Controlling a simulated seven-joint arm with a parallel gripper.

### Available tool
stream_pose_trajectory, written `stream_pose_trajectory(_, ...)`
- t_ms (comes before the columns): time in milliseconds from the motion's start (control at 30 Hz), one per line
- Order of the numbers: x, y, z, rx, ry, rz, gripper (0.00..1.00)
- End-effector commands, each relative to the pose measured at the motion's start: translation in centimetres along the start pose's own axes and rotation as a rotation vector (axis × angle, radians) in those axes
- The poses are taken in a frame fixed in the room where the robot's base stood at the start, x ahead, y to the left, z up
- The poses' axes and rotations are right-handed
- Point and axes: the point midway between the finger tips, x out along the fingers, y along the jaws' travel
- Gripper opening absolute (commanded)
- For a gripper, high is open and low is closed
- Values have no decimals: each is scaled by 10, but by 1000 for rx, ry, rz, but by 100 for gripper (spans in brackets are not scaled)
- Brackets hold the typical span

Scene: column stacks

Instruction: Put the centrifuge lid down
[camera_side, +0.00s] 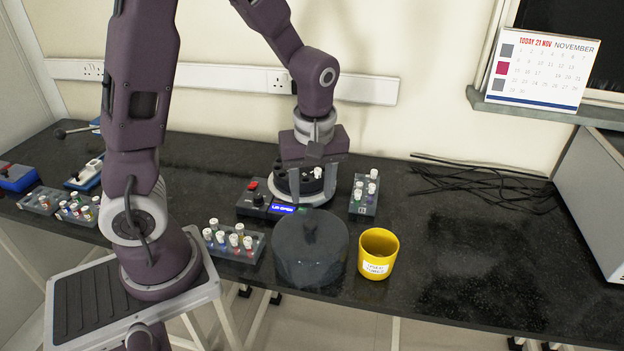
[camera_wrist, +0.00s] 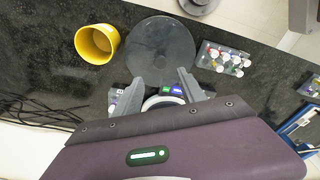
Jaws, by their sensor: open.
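The centrifuge lid (camera_side: 310,252) is a dark, see-through round cover with a small knob on top. It stands on the bench in front of the centrifuge (camera_side: 256,203), apart from my gripper. It also shows as a dark disc in the wrist view (camera_wrist: 163,52). The centrifuge is uncovered, its dark rotor in view, and its blue display seems to read lid open. My gripper (camera_side: 309,195) is open over the centrifuge, fingers pointing down on either side of the rotor area. A white-capped tube shows between the fingers in the side view; whether they touch anything is unclear.
A yellow cup (camera_side: 379,253) stands just right of the lid. A rack of white-capped tubes (camera_side: 235,241) is left of it, and a smaller rack (camera_side: 364,193) is right of the centrifuge. Black cables (camera_side: 480,185) lie farther right. The bench's front right is clear.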

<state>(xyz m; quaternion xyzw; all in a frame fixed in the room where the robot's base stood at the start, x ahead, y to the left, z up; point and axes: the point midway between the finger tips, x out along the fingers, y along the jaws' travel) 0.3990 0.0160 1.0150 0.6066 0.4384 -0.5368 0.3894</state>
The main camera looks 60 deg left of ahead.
Motion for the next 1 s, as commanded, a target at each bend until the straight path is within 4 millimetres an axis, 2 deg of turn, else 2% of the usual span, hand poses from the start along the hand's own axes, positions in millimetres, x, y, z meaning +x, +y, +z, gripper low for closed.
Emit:
stream_pose_trajectory(100, -23, 1, 0, 1, 1, 4, 48)
stream_pose_trajectory(267, -44, -3, 3, 43, -6, 25, 48)
stream_pose_trajectory(367, -79, -17, 18, 237, -15, 122, 48)
stream_pose_trajectory(400, -96, -28, 27, 355, -5, 173, 48)
stream_pose_trajectory(500, -131, -59, 50, 665, 67, 291, 48)
stream_pose_trajectory(600, -149, -89, 69, 938, 181, 357, 48)
stream_pose_trajectory(700, -154, -108, 81, 1117, 275, 377, 48)
stream_pose_trajectory(767, -155, -114, 84, 1175, 306, 378, 48)
stream_pose_trajectory(1000, -155, -116, 86, 1205, 320, 377, 48)
